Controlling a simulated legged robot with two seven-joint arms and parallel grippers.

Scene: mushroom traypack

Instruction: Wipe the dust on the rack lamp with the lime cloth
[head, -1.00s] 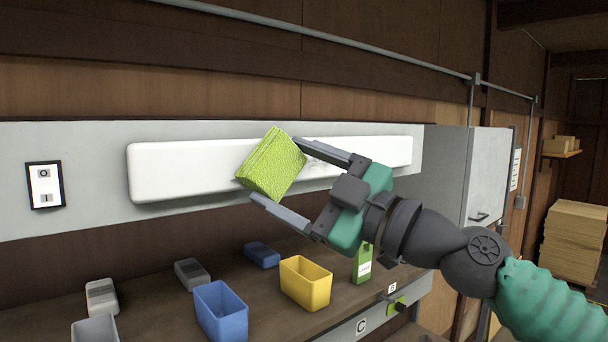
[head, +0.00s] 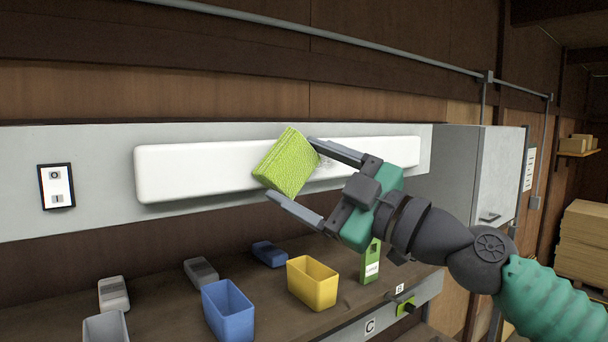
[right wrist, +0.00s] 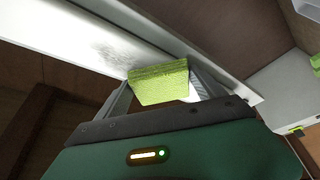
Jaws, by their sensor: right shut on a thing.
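The rack lamp (head: 200,170) is a long white bar on a grey panel at the back; it also shows in the right wrist view (right wrist: 60,25). A grey dust patch (right wrist: 118,52) lies on the lamp in the right wrist view, close to the cloth, and shows faintly behind the upper finger in the head view. My right gripper (head: 292,168) is shut on the folded lime cloth (head: 286,163), which also shows between the fingers in the right wrist view (right wrist: 160,85). The cloth is in front of the lamp; I cannot tell whether they touch. My left gripper is out of view.
Below the lamp, the shelf (head: 175,318) holds a blue bin (head: 228,312), a yellow bin (head: 312,284), a green carton (head: 370,264) and several small boxes. A grey cabinet (head: 497,180) stands right of the lamp. A switch plate (head: 57,186) is at the left.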

